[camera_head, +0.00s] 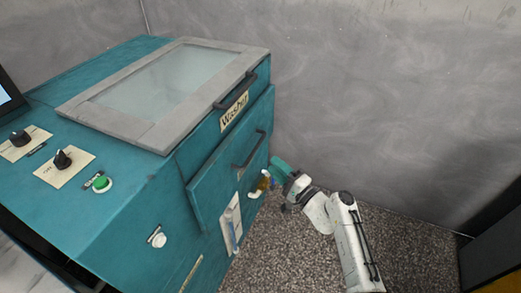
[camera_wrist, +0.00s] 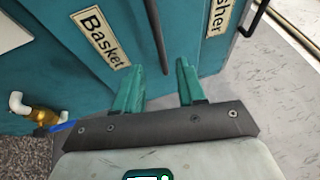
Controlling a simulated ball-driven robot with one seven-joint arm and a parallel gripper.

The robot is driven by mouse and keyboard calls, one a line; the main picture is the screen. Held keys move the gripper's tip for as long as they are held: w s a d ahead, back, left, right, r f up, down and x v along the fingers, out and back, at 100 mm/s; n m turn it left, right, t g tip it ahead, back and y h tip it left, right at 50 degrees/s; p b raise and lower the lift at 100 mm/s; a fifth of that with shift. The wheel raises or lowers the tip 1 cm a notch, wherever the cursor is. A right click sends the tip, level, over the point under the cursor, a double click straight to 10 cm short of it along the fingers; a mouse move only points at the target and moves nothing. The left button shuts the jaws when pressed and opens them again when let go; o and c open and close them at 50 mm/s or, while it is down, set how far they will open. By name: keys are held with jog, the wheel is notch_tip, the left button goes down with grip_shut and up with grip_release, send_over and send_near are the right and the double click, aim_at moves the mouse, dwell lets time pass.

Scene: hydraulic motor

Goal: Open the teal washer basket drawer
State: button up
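The teal washer basket drawer (camera_head: 228,180) is in the front of the teal washer, below the "Washer" label. Its dark bar handle (camera_head: 249,150) runs along the upper part of the drawer front. My gripper (camera_head: 279,166) is just right of the drawer front, near the handle's far end. In the wrist view, my gripper's two teal fingers (camera_wrist: 158,66) are apart, with nothing between them. The handle (camera_wrist: 157,35) lies ahead of them, lined up with the gap. The "Basket" label (camera_wrist: 100,38) is to its left. I cannot tell whether the drawer is slightly out.
The washer's glass lid (camera_head: 170,88) is shut, with its own handle (camera_head: 236,92) above the drawer. The speckled floor to the right is clear up to the grey wall (camera_head: 390,90).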

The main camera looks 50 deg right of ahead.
jog(key=w+r, duration=0.1)
jog(key=w, duration=0.7)
jog(key=shift+r, duration=0.2)
jog(key=shift+w+d, duration=0.1)
jog(key=shift+c, duration=0.3)
grip_shut()
